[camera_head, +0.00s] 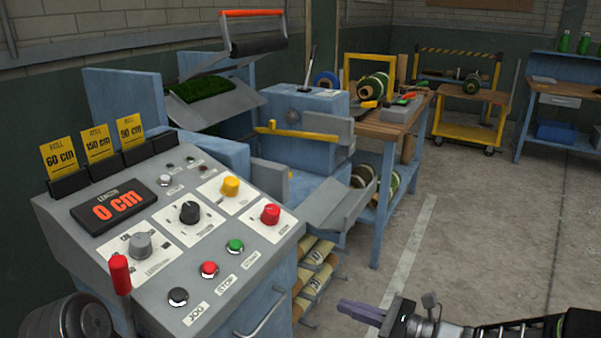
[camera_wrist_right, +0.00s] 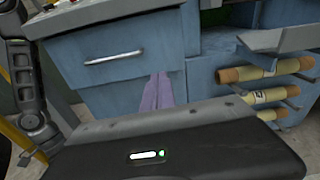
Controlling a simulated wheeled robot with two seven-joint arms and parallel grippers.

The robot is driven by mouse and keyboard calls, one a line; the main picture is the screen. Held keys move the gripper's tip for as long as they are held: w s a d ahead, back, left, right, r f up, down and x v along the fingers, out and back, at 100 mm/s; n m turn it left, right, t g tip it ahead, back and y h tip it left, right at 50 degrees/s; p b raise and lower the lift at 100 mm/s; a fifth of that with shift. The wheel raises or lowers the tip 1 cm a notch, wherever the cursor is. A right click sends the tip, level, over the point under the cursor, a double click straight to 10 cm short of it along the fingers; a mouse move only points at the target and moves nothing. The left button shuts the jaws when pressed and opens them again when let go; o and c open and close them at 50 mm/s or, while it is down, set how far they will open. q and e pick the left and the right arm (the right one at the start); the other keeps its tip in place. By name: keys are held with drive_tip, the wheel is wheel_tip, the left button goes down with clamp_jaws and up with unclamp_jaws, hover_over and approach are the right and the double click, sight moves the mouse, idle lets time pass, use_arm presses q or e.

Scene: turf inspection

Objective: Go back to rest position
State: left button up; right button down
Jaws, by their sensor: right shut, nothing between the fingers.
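My right gripper (camera_head: 362,311) is low at the bottom right of the head view, its purple fingers pointing left over the floor. The fingers are together and hold nothing. In the right wrist view the purple fingers (camera_wrist_right: 157,92) show in front of the blue cabinet, below its drawer handle; whether they touch it cannot be told there. My left gripper does not show in either view.
The control console (camera_head: 190,250) with knobs and buttons stands left of the right gripper. Yellow-labelled rolls (camera_head: 315,270) lie on a rack beside it. A workbench (camera_head: 390,128) and a yellow cart (camera_head: 465,115) stand behind. The concrete floor (camera_head: 480,220) at right is clear.

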drive_tip(key=s+d+f+n+g+h+p, duration=0.15)
drive_tip(key=s+f+n+g+h, duration=0.35)
drive_tip(key=s+f, duration=0.5)
drive_tip(key=s+f+n+g+h+p, duration=0.35)
drive_tip(key=s+f+n, duration=0.3)
drive_tip(key=f, duration=0.75)
drive_tip(key=s+a+r+n+h+p, duration=0.1)
drive_tip(key=s+a+n+p, duration=0.3)
drive_tip(key=s+a+n, duration=0.3)
drive_tip(key=s+n, duration=0.3)
drive_tip(key=shift+s+a+r+n+h+p, duration=0.15)
drive_tip(key=shift+a+r+n+h+p, duration=0.1)
drive_tip(key=shift+n+h+p, duration=0.15)
